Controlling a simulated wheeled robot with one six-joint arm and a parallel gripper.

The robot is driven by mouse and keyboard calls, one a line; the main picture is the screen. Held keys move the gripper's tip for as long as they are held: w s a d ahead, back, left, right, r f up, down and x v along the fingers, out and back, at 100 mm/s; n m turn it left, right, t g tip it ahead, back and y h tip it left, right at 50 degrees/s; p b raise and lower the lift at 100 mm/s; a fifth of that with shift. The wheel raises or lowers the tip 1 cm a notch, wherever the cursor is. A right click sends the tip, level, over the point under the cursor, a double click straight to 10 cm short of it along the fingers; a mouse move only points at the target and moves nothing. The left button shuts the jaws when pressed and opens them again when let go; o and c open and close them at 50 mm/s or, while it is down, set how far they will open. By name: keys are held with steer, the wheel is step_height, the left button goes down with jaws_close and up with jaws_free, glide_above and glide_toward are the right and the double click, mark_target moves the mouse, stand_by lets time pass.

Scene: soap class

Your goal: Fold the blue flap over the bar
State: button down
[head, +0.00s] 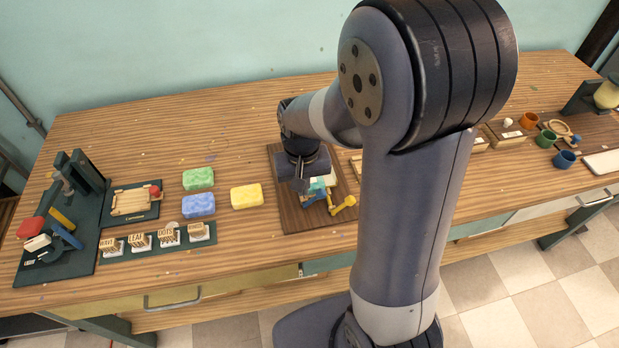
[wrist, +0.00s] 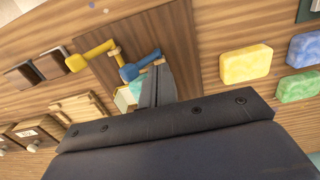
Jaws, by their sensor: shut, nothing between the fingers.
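The blue flap (head: 312,198) lies out flat-looking on a dark wooden board (head: 291,219). It also shows in the wrist view (wrist: 137,70), beside my fingers. A pale bar (head: 331,179) with a teal part (head: 316,184) sits on the board beside the blue flap. In the wrist view the bar (wrist: 122,101) is partly hidden behind my gripper. A yellow piece (head: 343,205) with a thick end lies on the other side. My gripper (head: 302,187) is shut and empty, low over the bar. Its narrow fingers also show in the wrist view (wrist: 160,82). I cannot tell whether they touch anything.
Green (head: 198,178), blue (head: 198,205) and yellow (head: 247,196) sponge-like blocks lie left of the board. Stamps (head: 170,236) and a dark green press (head: 68,232) stand further left. Cups (head: 564,159) stand far right. Bare table lies between the yellow block and the board.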

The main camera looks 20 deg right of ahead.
steer(key=r+p, duration=0.3)
steer(key=r, duration=0.1)
steer(key=shift+a+r, duration=0.1)
steer(key=shift+a, duration=0.2)
steer(key=f+b, duration=0.6)
steer(key=f, duration=0.1)
steer(key=shift+d+f, duration=0.1)
steer(key=shift+d, duration=0.3)
steer(key=shift+r, duration=0.2)
